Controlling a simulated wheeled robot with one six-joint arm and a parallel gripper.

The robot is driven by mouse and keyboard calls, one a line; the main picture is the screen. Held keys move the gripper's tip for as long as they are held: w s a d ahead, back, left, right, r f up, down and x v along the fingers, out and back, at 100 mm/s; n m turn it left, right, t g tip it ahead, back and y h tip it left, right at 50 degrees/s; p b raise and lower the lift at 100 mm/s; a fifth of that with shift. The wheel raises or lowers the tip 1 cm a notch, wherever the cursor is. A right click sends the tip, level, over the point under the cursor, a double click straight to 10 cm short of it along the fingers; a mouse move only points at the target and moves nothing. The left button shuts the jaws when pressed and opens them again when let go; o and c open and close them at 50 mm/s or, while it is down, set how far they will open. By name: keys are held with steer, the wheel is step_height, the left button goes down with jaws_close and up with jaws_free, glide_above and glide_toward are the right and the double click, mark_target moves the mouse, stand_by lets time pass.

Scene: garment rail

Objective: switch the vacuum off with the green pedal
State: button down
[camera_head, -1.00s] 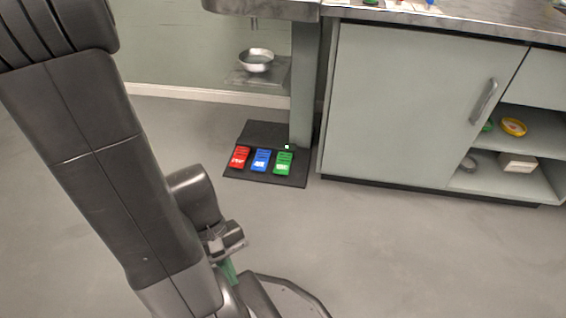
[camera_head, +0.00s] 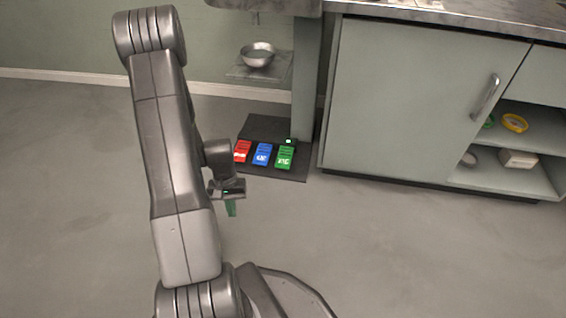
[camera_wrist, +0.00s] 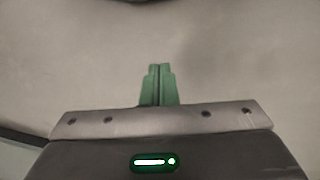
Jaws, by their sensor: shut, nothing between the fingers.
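The green pedal (camera_head: 285,158) is the rightmost of three pedals on a dark floor mat (camera_head: 280,125), in front of a grey post. A small green light (camera_head: 289,141) glows just behind it. My gripper (camera_head: 231,209) is in front of the mat and to the left of the green pedal, apart from it. Its green fingers (camera_wrist: 158,86) point down and are shut together with nothing between them. The wrist view shows only bare grey floor beyond the fingers, with no pedal.
The blue pedal (camera_head: 262,154) and red pedal (camera_head: 242,151) stand left of the green one. A metal bowl (camera_head: 257,55) sits on a low shelf behind. A grey cabinet (camera_head: 420,100) stands right of the mat. The floor in front is clear.

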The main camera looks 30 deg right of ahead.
steer(key=w+d+f+m, duration=0.1)
steer(key=w+d+f, duration=0.1)
steer(key=f, duration=0.4)
steer(key=w+d+f+m+t, duration=0.1)
steer(key=w+d+f+m, duration=0.1)
steer(key=d+f, duration=0.3)
steer(key=w+d+f+m+t, duration=0.1)
steer(key=w+d+f, duration=0.1)
steer(key=f, duration=0.6)
steer(key=shift+d+f+p, duration=0.35)
steer(key=shift+d, duration=0.55)
steer(key=shift+w, duration=0.15)
